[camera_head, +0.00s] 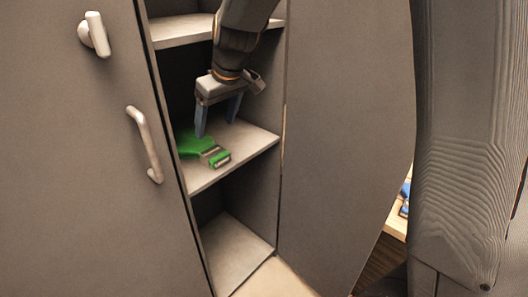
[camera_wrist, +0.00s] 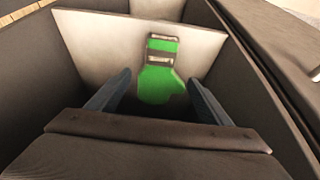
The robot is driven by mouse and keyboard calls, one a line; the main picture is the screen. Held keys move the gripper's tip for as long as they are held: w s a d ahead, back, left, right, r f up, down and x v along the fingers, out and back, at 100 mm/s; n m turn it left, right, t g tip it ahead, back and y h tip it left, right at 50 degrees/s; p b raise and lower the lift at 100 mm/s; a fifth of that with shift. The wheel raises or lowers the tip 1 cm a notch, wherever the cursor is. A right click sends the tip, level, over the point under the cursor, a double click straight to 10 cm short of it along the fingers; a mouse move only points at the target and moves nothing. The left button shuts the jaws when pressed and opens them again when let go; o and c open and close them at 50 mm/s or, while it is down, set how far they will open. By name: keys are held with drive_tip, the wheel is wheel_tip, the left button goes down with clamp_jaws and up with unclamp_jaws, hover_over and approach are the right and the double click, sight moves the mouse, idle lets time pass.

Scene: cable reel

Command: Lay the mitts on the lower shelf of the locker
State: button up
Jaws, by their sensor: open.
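The mitts (camera_head: 193,143) are green with grey bands at the cuff. They lie flat on a middle-height shelf (camera_head: 255,137) inside the open locker, cuff toward the front edge. They also show in the wrist view (camera_wrist: 158,84), between and beyond my fingertips. My gripper (camera_head: 216,133) is open and empty, fingers pointing down just above the mitts; in the wrist view its two fingers (camera_wrist: 160,80) stand apart on either side of them. The mitts look like one piece; I cannot tell a second one apart.
Another shelf (camera_head: 180,31) is above, and the locker's bottom board (camera_head: 232,255) is bare. The left door (camera_head: 80,170) with a handle (camera_head: 146,145) and the right door (camera_head: 345,130) stand open. A wooden surface with blue items (camera_head: 404,198) is at the right.

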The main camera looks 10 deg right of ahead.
drive_tip(key=s+d+f+m+g+h, duration=0.15)
drive_tip(key=s+d+f+m, duration=0.3)
drive_tip(key=s+d, duration=0.75)
drive_tip(key=s+d+f+m+g+h, duration=0.15)
drive_tip(key=s+d+f+m, duration=0.3)
drive_tip(key=s+d, duration=0.75)
drive_tip(key=s+a+r+n+p, duration=0.2)
drive_tip(key=a+r+p, duration=0.2)
drive_tip(key=a, duration=0.4)
drive_tip(key=shift+s+a+g+p, duration=0.3)
drive_tip(key=shift+g+p, duration=0.1)
drive_tip(key=shift+p, duration=0.2)
